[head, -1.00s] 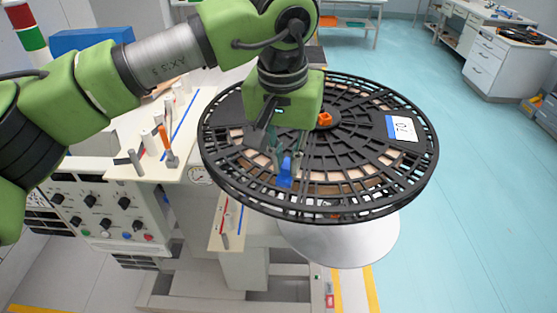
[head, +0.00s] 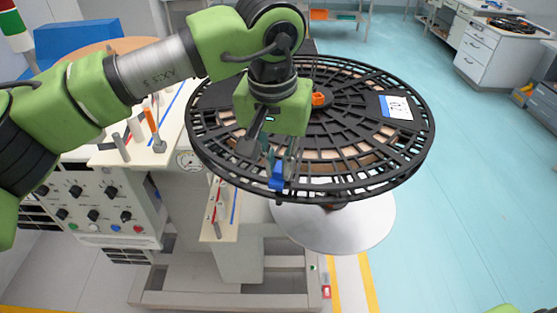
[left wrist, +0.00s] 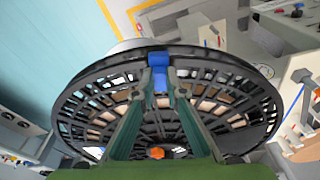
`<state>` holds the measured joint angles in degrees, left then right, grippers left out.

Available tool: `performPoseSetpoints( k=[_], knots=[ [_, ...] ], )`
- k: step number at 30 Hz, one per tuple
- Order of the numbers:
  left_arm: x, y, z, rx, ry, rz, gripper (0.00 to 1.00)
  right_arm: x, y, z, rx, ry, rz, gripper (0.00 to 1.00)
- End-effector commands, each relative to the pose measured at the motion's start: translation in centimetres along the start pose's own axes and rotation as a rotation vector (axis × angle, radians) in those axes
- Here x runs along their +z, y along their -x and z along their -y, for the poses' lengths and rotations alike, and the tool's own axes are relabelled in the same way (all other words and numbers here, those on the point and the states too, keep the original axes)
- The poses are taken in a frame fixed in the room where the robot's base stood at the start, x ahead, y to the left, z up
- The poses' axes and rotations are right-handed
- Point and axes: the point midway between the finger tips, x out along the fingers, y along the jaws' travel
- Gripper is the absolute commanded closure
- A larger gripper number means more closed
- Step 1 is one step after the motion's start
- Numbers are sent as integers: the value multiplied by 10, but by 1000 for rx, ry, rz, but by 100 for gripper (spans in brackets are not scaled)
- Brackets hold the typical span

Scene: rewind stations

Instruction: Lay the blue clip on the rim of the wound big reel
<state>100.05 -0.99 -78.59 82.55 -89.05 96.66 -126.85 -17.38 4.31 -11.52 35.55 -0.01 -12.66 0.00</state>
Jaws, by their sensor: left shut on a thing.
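The big reel (head: 360,158) is a wide black spoked disc with a white label marked 70 and an orange hub piece (head: 318,99). Brown and pale windings show through its spokes. My left gripper (head: 279,171) is over the reel's near side, pointing down, shut on the blue clip (head: 277,181). In the left wrist view, the clip (left wrist: 159,57) sits between the two fingertips (left wrist: 159,72), in line with the reel's rim (left wrist: 205,58). I cannot tell whether the clip touches the rim. My right gripper is not in view.
A machine panel with knobs (head: 93,215) stands at the left, below a cream board (head: 110,156) with several pegs. A pale round disc (head: 335,228) is below the reel. A white drawer cabinet (head: 483,62) stands at the back right. Blue floor is clear at the right.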

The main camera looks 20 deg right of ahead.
Motion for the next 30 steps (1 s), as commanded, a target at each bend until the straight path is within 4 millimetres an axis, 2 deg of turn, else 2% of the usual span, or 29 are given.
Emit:
performPoseSetpoints(
  k=[2,8,9,10,11,23,26,30],
  knots=[
    [0,-1,0,0,0,0,99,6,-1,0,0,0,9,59],
    [0,0,0,0,0,0,99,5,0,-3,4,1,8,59],
    [0,0,0,0,0,0,78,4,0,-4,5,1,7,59],
    [0,0,0,0,0,0,70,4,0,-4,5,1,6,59],
    [0,0,0,0,0,0,69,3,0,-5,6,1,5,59],
    [0,5,0,0,1,-2,69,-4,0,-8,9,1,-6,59],
    [-1,18,0,-1,1,-5,69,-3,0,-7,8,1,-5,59],
    [-1,47,0,-1,2,-5,69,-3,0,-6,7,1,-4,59]
  ],
)
